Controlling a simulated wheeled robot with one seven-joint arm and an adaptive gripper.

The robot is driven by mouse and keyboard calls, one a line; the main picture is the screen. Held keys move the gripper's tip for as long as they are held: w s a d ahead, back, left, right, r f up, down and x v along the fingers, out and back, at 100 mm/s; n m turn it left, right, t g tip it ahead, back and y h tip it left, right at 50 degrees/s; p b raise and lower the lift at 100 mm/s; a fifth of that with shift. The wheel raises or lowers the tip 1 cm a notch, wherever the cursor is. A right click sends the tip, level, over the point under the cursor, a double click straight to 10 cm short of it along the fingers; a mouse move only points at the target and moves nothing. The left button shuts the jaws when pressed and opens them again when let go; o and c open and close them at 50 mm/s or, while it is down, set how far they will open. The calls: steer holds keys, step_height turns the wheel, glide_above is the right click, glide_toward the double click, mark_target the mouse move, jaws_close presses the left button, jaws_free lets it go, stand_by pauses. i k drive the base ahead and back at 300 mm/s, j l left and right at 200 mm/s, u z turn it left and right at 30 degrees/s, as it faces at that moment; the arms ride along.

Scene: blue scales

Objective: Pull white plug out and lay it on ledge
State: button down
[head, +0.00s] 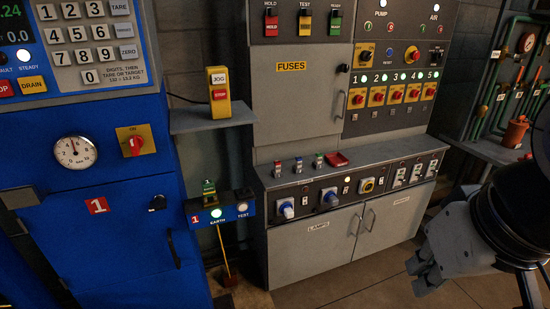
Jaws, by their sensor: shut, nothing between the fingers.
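A whitish plug (288,212) sits in the leftmost round socket on the front panel of the grey cabinet. A bluer round fitting (331,198) is to its right; whether it is a plug or a bare socket is too small to tell. The grey ledge (385,155) runs above this panel, below the fuse cabinet. My gripper (422,280) is at the lower right, shut and empty. It hangs in front of the cabinet's right end, well apart from the plug and the ledge.
Several small coloured items (298,165) and a red tray (338,159) stand on the ledge's left half; its right half looks clear. A yellow jog box (219,93) stands on a shelf to the left. Cabinet door handles (370,220) stick out below the sockets.

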mark_target(287, 211)
steer(key=i+l, duration=0.2)
steer(key=l, duration=0.25)
steer(key=i+l, duration=0.2)
steer(key=l, duration=0.25)
steer(key=i+l, duration=0.2)
steer(key=l, duration=0.25)
steer(key=i+l, duration=0.25)
steer(key=l, duration=0.2)
steer(key=i+l, duration=0.2)
steer(key=l, duration=0.25)
steer(key=i+l, duration=0.2)
steer(key=l, duration=0.25)
steer(key=i+l, duration=0.2)
steer(key=l, duration=0.3)
steer(key=i+l+u, duration=0.1)
steer(key=l, duration=0.35)
steer(key=i+u, duration=0.1)
steer(key=u, duration=1.6)
